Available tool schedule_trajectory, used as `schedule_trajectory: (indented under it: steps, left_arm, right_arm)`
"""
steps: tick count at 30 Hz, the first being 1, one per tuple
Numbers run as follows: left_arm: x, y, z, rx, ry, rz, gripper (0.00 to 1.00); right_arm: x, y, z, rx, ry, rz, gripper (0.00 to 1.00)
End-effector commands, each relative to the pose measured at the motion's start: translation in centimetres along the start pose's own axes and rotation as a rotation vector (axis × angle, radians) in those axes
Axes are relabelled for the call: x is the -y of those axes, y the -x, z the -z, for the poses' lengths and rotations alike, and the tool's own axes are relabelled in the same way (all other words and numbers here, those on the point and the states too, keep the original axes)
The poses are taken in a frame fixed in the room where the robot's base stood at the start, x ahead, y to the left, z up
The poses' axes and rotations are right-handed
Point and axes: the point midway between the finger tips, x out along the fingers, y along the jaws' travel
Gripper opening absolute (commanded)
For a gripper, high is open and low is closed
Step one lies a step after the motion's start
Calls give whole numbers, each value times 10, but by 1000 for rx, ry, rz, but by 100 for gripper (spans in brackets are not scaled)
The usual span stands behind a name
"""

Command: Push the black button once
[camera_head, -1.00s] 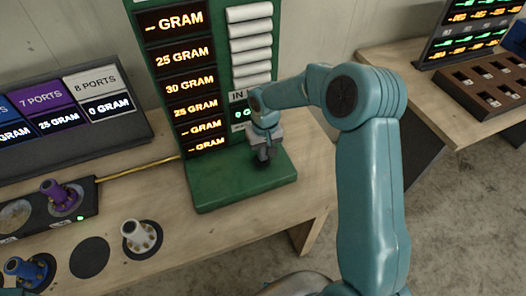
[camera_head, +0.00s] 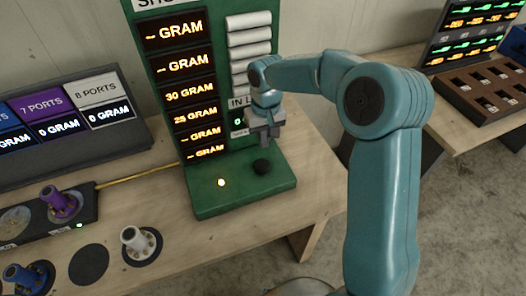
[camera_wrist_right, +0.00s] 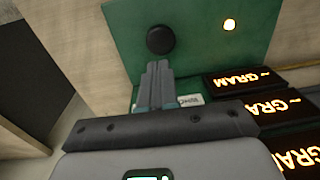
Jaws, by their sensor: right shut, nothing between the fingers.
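The black button (camera_head: 262,166) is a small round knob on the flat base of the green device (camera_head: 215,199). It also shows in the right wrist view (camera_wrist_right: 160,40), just beyond the fingertips. My right gripper (camera_head: 265,141) is shut and empty. It is above and behind the button, with a visible gap between them in the head view. In the right wrist view the closed fingers (camera_wrist_right: 158,66) point toward the button. My left gripper is not in view.
The device's upright panel (camera_head: 180,62) has orange gram displays and a column of white cylinders (camera_head: 250,38). White (camera_head: 137,240), purple (camera_head: 60,202) and blue (camera_head: 24,279) ported pieces stand at left. A brown rack (camera_head: 485,95) sits on another table at right.

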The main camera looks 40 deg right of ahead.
Motion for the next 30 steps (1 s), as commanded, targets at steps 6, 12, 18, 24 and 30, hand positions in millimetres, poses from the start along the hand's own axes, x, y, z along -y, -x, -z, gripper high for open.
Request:
schedule_trajectory:
  steps: [6, 12, 18, 24, 30]
  left_arm:
    - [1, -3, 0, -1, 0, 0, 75]
    - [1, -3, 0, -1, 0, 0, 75]
    - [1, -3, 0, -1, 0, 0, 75]
    - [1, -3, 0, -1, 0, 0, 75]
    - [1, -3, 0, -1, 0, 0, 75]
  right_arm:
    - [0, 32, 1, -2, 0, 0, 0]
    - [0, 41, 0, 1, 0, 0, 0]
    - [0, 41, 0, 1, 0, 0, 0]
    - [0, 40, 0, 0, 0, 0, 0]
    - [0, 40, 0, 0, 0, 0, 0]
